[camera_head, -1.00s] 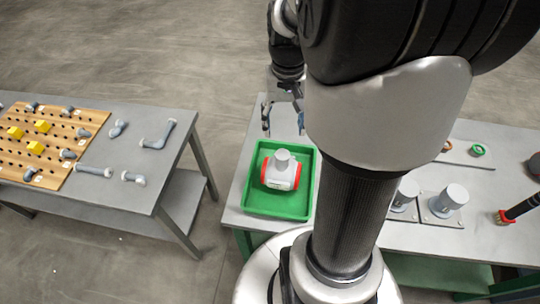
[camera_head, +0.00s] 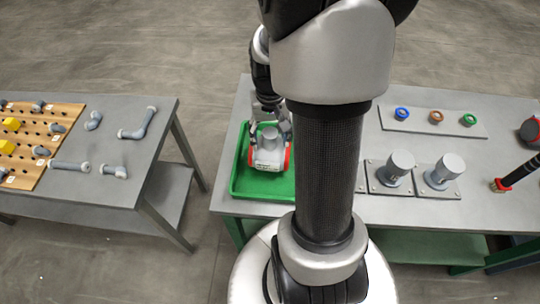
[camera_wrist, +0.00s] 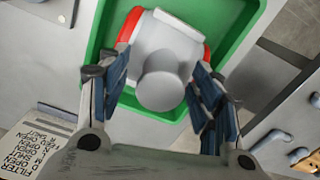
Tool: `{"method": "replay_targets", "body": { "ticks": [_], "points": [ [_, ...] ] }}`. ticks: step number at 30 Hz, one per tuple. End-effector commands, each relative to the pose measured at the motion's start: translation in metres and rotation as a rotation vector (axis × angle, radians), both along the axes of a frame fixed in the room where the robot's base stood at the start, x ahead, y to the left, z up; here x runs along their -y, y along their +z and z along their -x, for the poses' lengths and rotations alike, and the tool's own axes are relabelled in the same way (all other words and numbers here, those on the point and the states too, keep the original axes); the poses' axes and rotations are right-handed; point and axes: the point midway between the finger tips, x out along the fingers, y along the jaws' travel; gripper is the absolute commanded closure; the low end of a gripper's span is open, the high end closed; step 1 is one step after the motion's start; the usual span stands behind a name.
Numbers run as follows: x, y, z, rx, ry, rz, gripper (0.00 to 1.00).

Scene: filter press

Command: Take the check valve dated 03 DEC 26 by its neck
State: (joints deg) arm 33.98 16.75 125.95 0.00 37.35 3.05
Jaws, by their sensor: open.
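A grey check valve (camera_head: 266,158) with red end rings sits in the green tray (camera_head: 247,187), its neck pointing up. In the wrist view the valve body (camera_wrist: 172,42) carries a blank-looking pale tag, and no date is readable. Its round neck (camera_wrist: 160,84) lies between the fingers of my gripper (camera_wrist: 158,98). My gripper is open, with one blue-padded finger on each side of the neck and gaps visible. In the head view my gripper (camera_head: 268,122) is above the valve, partly hidden by my arm.
Two grey capped fittings (camera_head: 397,167) stand on plates on the bench to the right. Coloured rings (camera_head: 437,117) lie on a strip behind them. A left table (camera_head: 120,145) holds pipe pieces and a pegboard. A printed card (camera_wrist: 45,140) lies beside the tray.

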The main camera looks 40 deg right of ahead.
Motion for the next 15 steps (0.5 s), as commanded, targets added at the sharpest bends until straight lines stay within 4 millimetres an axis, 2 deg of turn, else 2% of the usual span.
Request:
{"method": "replay_targets", "body": {
  "ticks": [2,8,15],
  "points": [
    [-0.0002,-0.0080,-0.0001,0.000,0.000,0.000,0.41],
    [-0.0001,-0.0069,-0.0004,0.001,0.000,0.001,0.41],
    [-0.0001,-0.0068,-0.0004,0.001,0.000,0.001,0.57]
  ]
}}
